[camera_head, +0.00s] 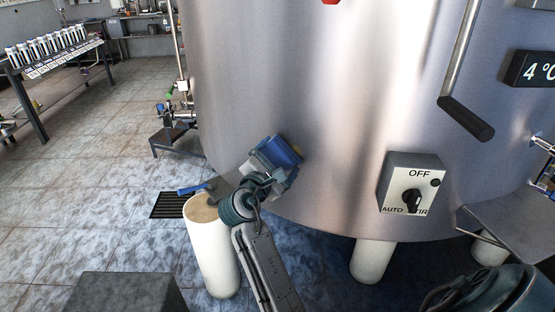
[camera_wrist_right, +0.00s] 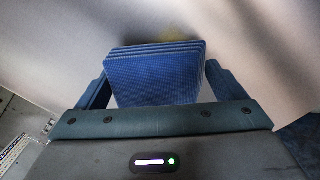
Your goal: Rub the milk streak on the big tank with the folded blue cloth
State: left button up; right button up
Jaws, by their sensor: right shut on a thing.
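The big tank (camera_head: 320,110) is a brushed steel cylinder filling the middle and right of the head view. My right gripper (camera_head: 268,160) is at its lower left wall, shut on the folded blue cloth (camera_head: 281,152). In the right wrist view the cloth (camera_wrist_right: 152,80) sits between the two fingers, its layered folded edge toward the tank wall. I cannot tell whether it touches the wall. No milk streak is clear in the head view; a faint cream patch (camera_wrist_right: 178,36) shows just beyond the cloth in the wrist view. My left gripper is out of view.
A switch box (camera_head: 411,183) and a dark-ended handle (camera_head: 466,117) are on the tank to the right. A bottle rack (camera_head: 50,50) stands far left. Tiled floor is clear at left.

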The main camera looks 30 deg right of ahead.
aim_at(294, 161)
jog(key=shift+p+x, duration=0.55)
jog(key=shift+x, duration=0.65)
jog(key=shift+s+d+r+p, duration=0.1)
jog(key=shift+s+d+p, duration=0.2)
jog(key=shift+s+p, duration=0.25)
jog(key=shift+s+d+r+p, duration=0.1)
jog(key=shift+s+d+p, duration=0.15)
jog(key=shift+s+p, duration=0.25)
jog(key=shift+s+d+f+p, duration=0.15)
jog(key=shift+s+d+p, duration=0.3)
jog(key=shift+s, duration=0.3)
jog(key=shift+w+p, duration=0.1)
jog(key=shift+p, duration=0.4)
jog(key=shift+w+a, duration=0.5)
jog(key=shift+w, duration=0.35)
jog(key=shift+w+a, duration=0.55)
jog(key=shift+w, duration=0.3)
